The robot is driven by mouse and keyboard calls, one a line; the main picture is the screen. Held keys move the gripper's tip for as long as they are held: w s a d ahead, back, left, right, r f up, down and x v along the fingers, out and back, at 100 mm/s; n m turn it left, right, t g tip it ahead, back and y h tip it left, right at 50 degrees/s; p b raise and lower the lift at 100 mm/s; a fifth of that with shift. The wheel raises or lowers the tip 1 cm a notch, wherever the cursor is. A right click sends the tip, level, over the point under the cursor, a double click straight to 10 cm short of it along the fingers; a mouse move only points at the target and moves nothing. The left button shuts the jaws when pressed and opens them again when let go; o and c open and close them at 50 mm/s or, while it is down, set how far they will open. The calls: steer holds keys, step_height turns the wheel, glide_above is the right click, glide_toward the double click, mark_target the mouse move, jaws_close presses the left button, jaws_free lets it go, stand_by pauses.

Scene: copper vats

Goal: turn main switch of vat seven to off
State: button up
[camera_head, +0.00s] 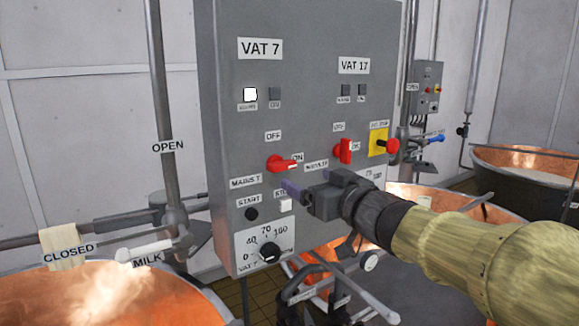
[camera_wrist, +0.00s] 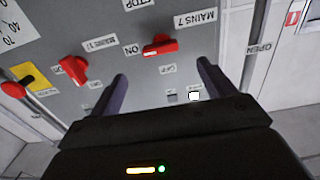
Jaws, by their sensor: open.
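The main switch of vat seven (camera_head: 284,163) is a red rotary knob on the grey control panel, under the VAT 7 sign (camera_head: 262,48). Its handle lies sideways, pointing right at the ON label, with the OFF label (camera_head: 273,136) above it. My gripper (camera_head: 296,189) is open and empty, just below and in front of this switch, apart from it. In the wrist view, which is upside down, the same switch (camera_wrist: 160,46) sits beyond the gap between my open fingers (camera_wrist: 161,72), with MAINS 7 printed beside it. The lamp under the sign (camera_head: 250,94) is lit white.
A similar red switch (camera_head: 344,151) for vat 17 sits to the right, handle upright, beside a red emergency button on a yellow plate (camera_head: 378,143). Below are white and black buttons and a temperature dial (camera_head: 269,252). Copper vats (camera_head: 100,295) and pipes stand around.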

mark_target(286, 167)
steer(key=p+x, duration=0.2)
steer(key=x, duration=0.6)
steer(key=shift+w+a, duration=0.25)
steer(key=c, duration=1)
